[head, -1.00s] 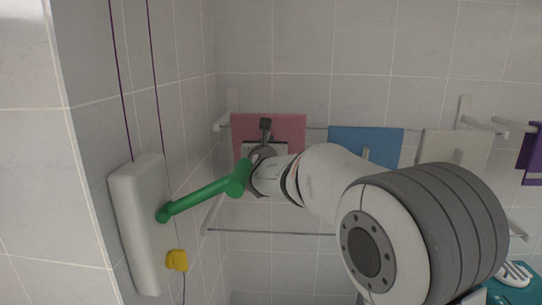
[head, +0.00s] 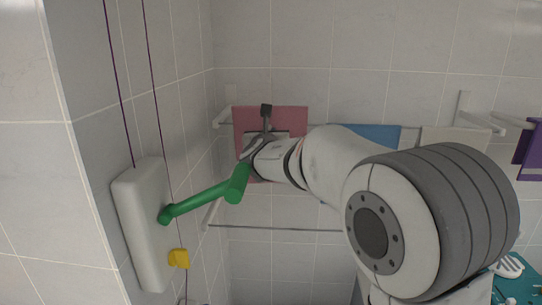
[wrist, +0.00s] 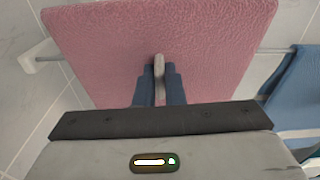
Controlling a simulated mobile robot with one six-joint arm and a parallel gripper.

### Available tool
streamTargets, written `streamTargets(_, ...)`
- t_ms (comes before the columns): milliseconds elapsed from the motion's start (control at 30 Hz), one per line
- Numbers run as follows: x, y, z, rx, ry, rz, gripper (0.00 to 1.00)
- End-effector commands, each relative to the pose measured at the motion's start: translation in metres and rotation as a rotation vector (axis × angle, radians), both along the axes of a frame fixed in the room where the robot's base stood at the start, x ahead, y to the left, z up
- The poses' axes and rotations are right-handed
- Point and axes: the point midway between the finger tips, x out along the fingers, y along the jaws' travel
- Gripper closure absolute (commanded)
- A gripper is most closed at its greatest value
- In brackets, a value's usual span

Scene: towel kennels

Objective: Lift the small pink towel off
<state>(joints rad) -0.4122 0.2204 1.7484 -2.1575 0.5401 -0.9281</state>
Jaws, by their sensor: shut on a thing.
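The small pink towel (head: 290,120) is at the left end of the wall rail in the head view, a flat upright sheet partly covered by my gripper. It fills the upper part of the wrist view (wrist: 110,45). My gripper (wrist: 159,72) is shut on the pink towel, with a pale narrow piece between its dark fingers. In the head view my gripper (head: 267,118) is in front of the towel's middle. The towel's lower part is hidden behind my wrist.
A blue towel (head: 382,135) and a cream towel (head: 450,140) hang to the right, with a purple towel (head: 530,150) at the far right. A green handle (head: 205,200) on a white wall box (head: 143,225) juts out close to my wrist. A lower rail (head: 270,228) runs underneath.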

Motion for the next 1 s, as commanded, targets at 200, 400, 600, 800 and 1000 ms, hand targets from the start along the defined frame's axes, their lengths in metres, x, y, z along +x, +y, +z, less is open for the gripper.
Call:
streamTargets(200,-0.002,0.001,0.079,0.043,-0.135,-0.008,1.0)
streamTargets(400,-0.021,0.002,0.072,0.044,-0.126,-0.006,1.0)
streamTargets(600,-0.041,0.004,0.069,0.045,-0.123,-0.005,1.0)
streamTargets(800,-0.062,0.007,0.067,0.045,-0.118,0.0,1.0)
streamTargets(1000,-0.082,0.008,0.067,0.046,-0.117,0.0,1.0)
